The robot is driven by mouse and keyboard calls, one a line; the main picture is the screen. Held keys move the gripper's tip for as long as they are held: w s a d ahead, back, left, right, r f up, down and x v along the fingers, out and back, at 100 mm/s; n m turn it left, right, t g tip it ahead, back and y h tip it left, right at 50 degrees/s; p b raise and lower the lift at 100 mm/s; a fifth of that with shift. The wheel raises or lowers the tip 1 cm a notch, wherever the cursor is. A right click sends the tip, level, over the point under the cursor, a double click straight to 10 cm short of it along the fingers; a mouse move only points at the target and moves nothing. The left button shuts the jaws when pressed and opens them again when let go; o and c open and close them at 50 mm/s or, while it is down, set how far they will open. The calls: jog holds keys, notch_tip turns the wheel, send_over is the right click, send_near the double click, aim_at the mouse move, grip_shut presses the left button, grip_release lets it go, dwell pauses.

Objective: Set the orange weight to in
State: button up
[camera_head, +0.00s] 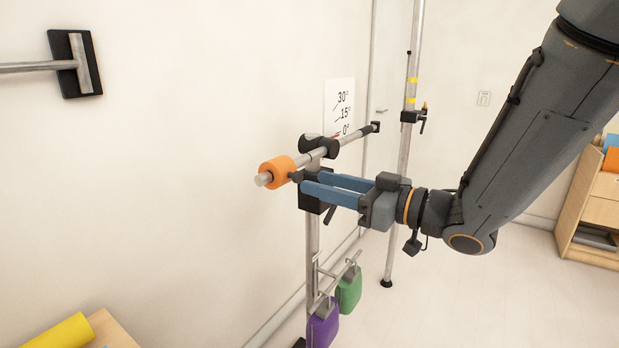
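The orange weight (277,171) is a thick ring around the left end of a metal bar (338,145). The bar's tip sticks out to the left of it. The bar slopes up to the right, through a black clamp on an upright post. My gripper (302,183) reaches in from the right, its two blue fingers pointing left. Their dark tips are right beside the weight's right side, by a small dark part. I cannot tell whether they touch or grip anything there.
A card (340,107) marked 30°, 15° and 0° is behind the bar's right end. Purple (323,325) and green (349,290) weights hang lower on the post. A taller pole (402,160) stands behind. A wooden shelf (593,205) is at right. Floor between is clear.

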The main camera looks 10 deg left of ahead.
aim_at(301, 178)
jog(key=shift+p+x, duration=0.35)
jog(key=shift+x, duration=1.45)
grip_shut()
